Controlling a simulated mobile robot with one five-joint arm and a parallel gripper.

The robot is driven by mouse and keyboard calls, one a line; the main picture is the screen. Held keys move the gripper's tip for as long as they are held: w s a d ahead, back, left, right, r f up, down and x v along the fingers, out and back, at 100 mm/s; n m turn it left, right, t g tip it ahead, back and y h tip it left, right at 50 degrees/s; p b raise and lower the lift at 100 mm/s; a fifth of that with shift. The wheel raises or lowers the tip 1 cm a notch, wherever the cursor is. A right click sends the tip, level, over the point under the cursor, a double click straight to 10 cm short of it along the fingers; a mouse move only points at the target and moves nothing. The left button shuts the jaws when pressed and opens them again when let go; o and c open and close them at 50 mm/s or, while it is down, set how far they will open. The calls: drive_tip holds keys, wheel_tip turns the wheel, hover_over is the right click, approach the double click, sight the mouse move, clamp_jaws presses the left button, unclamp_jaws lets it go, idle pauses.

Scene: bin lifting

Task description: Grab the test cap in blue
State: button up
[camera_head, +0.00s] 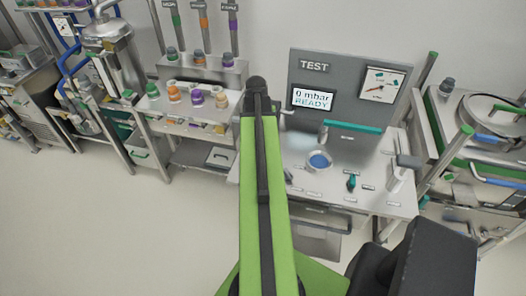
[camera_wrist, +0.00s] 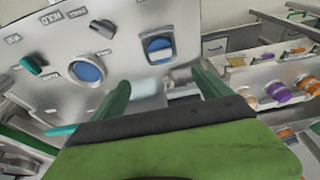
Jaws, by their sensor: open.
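Two blue things show on the grey test bench in the wrist view. One is a round blue disc (camera_wrist: 88,71) in a ring, left of my gripper. The other is a blue piece (camera_wrist: 158,46) in a pale squarish holder, ahead of the space between my fingers. I cannot tell which is the test cap. My gripper (camera_wrist: 160,82) is open, with its two green fingers apart and nothing between them. In the head view one blue disc (camera_head: 319,161) lies on the bench top, right of my arm. My fingers are hidden there behind the arm.
The bench (camera_head: 383,198) carries a display panel (camera_head: 303,78), a teal bar handle (camera_head: 352,127) and a small teal knob (camera_head: 351,182). A shelf (camera_head: 187,112) with orange, purple and green caps stands left. Open floor (camera_head: 100,235) lies at lower left.

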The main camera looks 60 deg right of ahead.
drive_tip(key=b+x, duration=1.7)
drive_tip(key=shift+f, duration=0.4)
drive_tip(key=shift+r, duration=0.2)
drive_tip(key=c, duration=1.5)
drive_tip(key=shift+o, duration=0.2)
